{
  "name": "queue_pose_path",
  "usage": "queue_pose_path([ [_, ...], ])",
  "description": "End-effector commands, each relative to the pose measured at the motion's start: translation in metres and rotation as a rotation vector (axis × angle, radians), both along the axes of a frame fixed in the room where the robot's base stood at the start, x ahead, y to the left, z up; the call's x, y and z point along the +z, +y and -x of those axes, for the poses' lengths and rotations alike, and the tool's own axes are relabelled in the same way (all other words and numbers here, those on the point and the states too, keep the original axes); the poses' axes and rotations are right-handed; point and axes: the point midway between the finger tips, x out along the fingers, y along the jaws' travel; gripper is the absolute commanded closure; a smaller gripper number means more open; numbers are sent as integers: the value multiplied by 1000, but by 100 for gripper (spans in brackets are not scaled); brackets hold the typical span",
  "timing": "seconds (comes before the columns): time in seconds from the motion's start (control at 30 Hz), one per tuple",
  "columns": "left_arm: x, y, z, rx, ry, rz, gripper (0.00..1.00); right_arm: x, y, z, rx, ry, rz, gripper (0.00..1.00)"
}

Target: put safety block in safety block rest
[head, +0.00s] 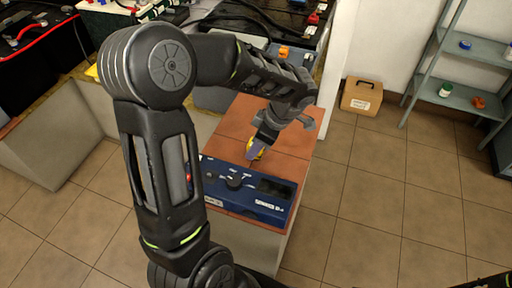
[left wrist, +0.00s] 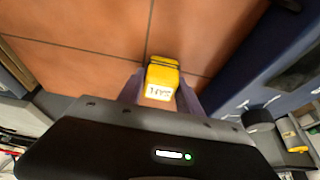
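The safety block is a small yellow block with a white label. In the left wrist view the safety block (left wrist: 162,76) sits between the two purple-grey fingers of my left gripper (left wrist: 161,92), which appear to touch its sides. In the head view the safety block (head: 252,150) shows partly behind the fingers of my left gripper (head: 262,147), low over the orange tiled top. I cannot tell whether it touches the tiles. I cannot make out the safety block rest. My right gripper is out of view.
A blue tester (head: 250,192) with a black knob stands at the near edge of the tiled top (head: 238,122). Behind are black batteries and an orange item (head: 284,52). A cardboard box (head: 362,96) and a grey shelf (head: 474,103) stand right. Floor between is clear.

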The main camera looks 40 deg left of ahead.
Motion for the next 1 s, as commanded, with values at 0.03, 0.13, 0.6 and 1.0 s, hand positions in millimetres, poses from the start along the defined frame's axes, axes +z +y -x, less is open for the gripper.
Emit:
queue_pose_path([
  [0.03,0,0,0,0,0,0,63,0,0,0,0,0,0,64],
  [0.13,0,0,0,0,0,0,72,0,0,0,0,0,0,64],
  [0.6,0,0,0,0,0,0,100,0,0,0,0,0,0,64],
  [1.0,24,0,-1,1,-3,-1,100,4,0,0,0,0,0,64],
])
